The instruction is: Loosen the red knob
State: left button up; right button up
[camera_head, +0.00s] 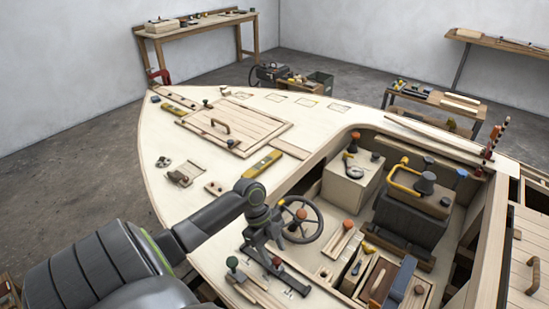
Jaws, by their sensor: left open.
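A small red-orange knob (277,262) sits on a dark bar on the near deck, left of the cockpit. My left gripper (266,243) is open and points down just above and beside this knob. The frame does not show clearly whether a finger touches it. My left arm comes in from the lower left and hides part of the deck. Other reddish knobs stand by the steering wheel (316,236) and on the cockpit's far edge. My right gripper is not in view.
The steering wheel is close to the right of my left gripper. A green-topped knob (232,263) stands to its left. A yellow level (262,163) and a hatch with a handle (220,126) lie farther up the deck.

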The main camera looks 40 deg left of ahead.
pick_arm(q)
jog(key=shift+x, duration=0.85)
jog(key=c, duration=1)
jog(key=shift+s, duration=0.1)
